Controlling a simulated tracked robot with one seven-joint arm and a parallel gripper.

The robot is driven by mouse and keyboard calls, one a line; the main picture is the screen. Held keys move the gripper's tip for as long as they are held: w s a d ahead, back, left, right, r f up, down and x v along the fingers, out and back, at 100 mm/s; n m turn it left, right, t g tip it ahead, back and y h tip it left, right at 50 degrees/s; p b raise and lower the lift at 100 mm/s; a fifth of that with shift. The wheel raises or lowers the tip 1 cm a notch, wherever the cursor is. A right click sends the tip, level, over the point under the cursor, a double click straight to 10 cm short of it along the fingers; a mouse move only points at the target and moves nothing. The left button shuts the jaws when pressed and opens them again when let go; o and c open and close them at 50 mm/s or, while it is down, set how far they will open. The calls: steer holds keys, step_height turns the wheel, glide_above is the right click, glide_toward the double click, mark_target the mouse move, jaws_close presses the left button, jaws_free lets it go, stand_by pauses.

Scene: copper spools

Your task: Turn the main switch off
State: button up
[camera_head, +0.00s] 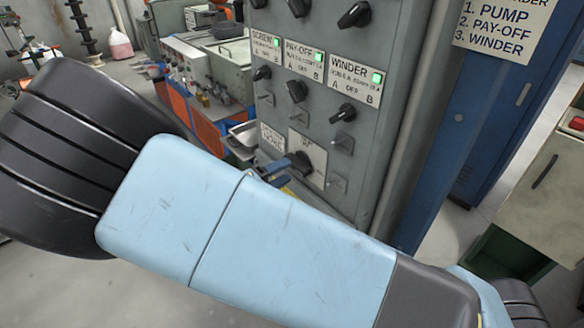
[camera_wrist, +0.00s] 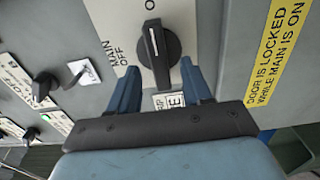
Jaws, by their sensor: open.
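The main switch is a black rotary knob (camera_wrist: 157,50) on a pale plate (camera_wrist: 180,15) on a grey panel. In the wrist view its long axis runs nearly up and down, with a white line on its face. Lettering reading "MAIN" and "OFF" is beside it. My gripper (camera_wrist: 160,66) is open, its blue fingers on either side of the knob's lower end; I cannot tell whether they touch it. In the head view the knob (camera_head: 302,161) shows just right of my gripper (camera_head: 268,172), which my arm partly hides.
The grey cabinet (camera_head: 335,110) carries other black knobs (camera_head: 343,113) and lit green lamps (camera_head: 377,77) above. A yellow door-lock label (camera_wrist: 278,50) is right of the switch. A blue cabinet (camera_head: 480,130) stands at the right.

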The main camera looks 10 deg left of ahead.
mark_target(292, 168)
steer(key=shift+x, duration=1.95)
jaws_close()
